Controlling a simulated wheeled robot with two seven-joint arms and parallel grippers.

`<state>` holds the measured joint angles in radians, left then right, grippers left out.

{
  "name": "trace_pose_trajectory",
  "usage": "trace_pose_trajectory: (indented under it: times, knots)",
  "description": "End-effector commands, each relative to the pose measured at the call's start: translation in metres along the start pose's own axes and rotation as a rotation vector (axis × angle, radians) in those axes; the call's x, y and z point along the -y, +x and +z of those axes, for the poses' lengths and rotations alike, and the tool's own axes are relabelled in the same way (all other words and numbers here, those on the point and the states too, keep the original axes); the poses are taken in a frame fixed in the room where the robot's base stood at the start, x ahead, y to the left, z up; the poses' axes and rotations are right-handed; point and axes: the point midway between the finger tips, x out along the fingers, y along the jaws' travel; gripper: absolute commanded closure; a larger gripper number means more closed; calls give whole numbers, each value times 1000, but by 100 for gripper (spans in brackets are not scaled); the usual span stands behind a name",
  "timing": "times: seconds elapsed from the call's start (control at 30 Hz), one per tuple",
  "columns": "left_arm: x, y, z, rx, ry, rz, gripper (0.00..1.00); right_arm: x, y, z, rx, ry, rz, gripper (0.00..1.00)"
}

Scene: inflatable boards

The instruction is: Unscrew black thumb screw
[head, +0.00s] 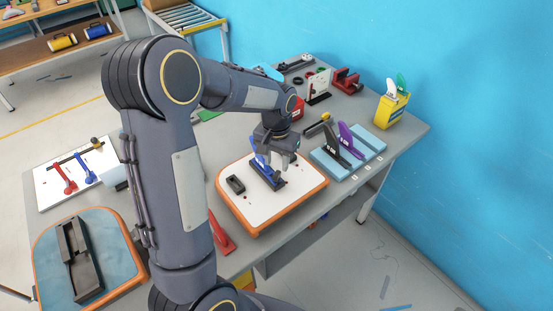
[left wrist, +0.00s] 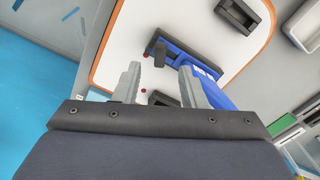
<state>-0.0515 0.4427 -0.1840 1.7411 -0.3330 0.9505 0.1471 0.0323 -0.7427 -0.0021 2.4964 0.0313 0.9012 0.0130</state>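My left gripper (head: 279,147) is above a white board with an orange rim (head: 240,229), over a blue fixture (head: 267,178). In the left wrist view, the left gripper (left wrist: 160,76) has its two grey fingers spread with a gap between them and nothing held. The blue fixture (left wrist: 205,47) lies beyond and beside the right finger, and its upright blue part is partly hidden by that finger. A small dark piece (left wrist: 160,53) at the fixture's end may be the black thumb screw; I cannot tell for sure. My right gripper is not seen.
A black block with a recess (head: 236,185) lies on the board left of the fixture. A light-blue base (head: 331,165) with black and purple upright parts stands to the right. A blue-topped board (head: 106,228) is at lower left. My left arm hides the table's middle.

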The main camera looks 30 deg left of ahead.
Motion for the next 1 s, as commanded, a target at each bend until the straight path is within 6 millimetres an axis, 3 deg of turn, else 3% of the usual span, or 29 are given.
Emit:
trace_pose_trajectory:
  times: [1.0]
  knots:
    - [0, 48, 0, 1, -2, 0, 62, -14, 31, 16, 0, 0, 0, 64]
